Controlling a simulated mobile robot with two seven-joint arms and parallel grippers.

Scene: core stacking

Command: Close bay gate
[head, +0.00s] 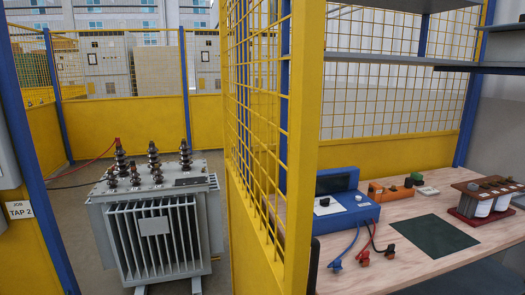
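A yellow gate (302,150) with wire mesh above and a solid lower panel stands in the middle of the head view. It is seen at a steep angle, with its near upright edge towards me. It appears open, as a wide gap lies between it and the blue post (32,160) at the left. Through the gap I see the bay with a grey transformer (158,225). No latch or handle on the gate is clear to me. Neither of my grippers is in view.
A wooden workbench (400,272) is right of the gate, holding a blue test box (345,210), a dark mat (433,235) and a small coil unit (485,200). Shelves (400,63) hang above. Yellow mesh fencing (160,125) encloses the bay. Bare floor shows around the transformer.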

